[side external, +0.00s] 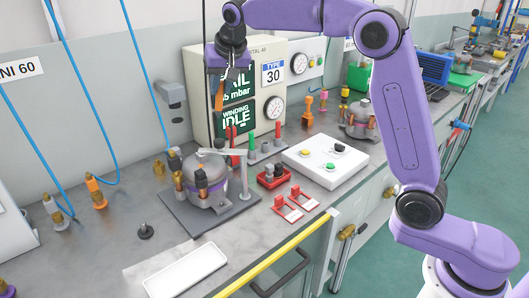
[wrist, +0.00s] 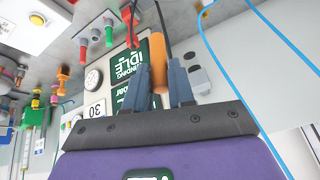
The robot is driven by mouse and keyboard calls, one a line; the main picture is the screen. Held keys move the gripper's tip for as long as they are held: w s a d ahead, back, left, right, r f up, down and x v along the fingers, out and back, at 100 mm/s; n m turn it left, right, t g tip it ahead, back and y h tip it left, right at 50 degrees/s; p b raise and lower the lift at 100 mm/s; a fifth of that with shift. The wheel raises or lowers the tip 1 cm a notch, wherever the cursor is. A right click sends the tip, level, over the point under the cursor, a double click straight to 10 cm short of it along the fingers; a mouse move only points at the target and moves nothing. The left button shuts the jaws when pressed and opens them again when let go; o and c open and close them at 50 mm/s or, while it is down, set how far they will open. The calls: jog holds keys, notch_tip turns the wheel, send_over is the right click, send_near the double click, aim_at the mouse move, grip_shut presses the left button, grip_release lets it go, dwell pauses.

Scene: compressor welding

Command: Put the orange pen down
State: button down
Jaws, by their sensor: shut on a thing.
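The orange pen (side external: 219,96) hangs from my gripper (side external: 226,74) in the side external view, high above the bench in front of the grey test cabinet. In the wrist view the orange pen (wrist: 158,58) stands between the two blue-grey fingers of my gripper (wrist: 163,84), and the fingers are shut on it. The pen touches nothing else that I can see. Its inner end is hidden between the fingers.
A white tray (side external: 187,272) lies empty at the bench's front edge. A compressor (side external: 205,180) on a dark plate stands behind it. The test cabinet (side external: 203,98), a white button box (side external: 325,160), a red holder (side external: 273,178) and blue hoses (side external: 147,80) surround it. Bare bench (side external: 115,235) lies left of the compressor.

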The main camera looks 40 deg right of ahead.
jog(key=s+d+g, duration=0.1)
jog(key=s+d, duration=0.2)
jog(key=d, duration=1.9)
notch_tip(320, 180, down, 12)
jog(key=shift+g+h, duration=0.3)
jog(key=shift+h, duration=0.1)
jog(key=shift+s, duration=0.1)
jog(key=shift+w+d+f, duration=0.35)
jog(key=shift+w+f, duration=1.75)
jog(key=shift+w, duration=0.2)
jog(key=shift+w+d+f, duration=0.4)
jog(key=shift+w+f, duration=1.75)
jog(key=shift+w, duration=0.15)
jog(key=shift+w+d+f, duration=0.35)
jog(key=shift+w+f, duration=1.75)
jog(key=shift+w, duration=0.2)
jog(key=shift+f, duration=0.15)
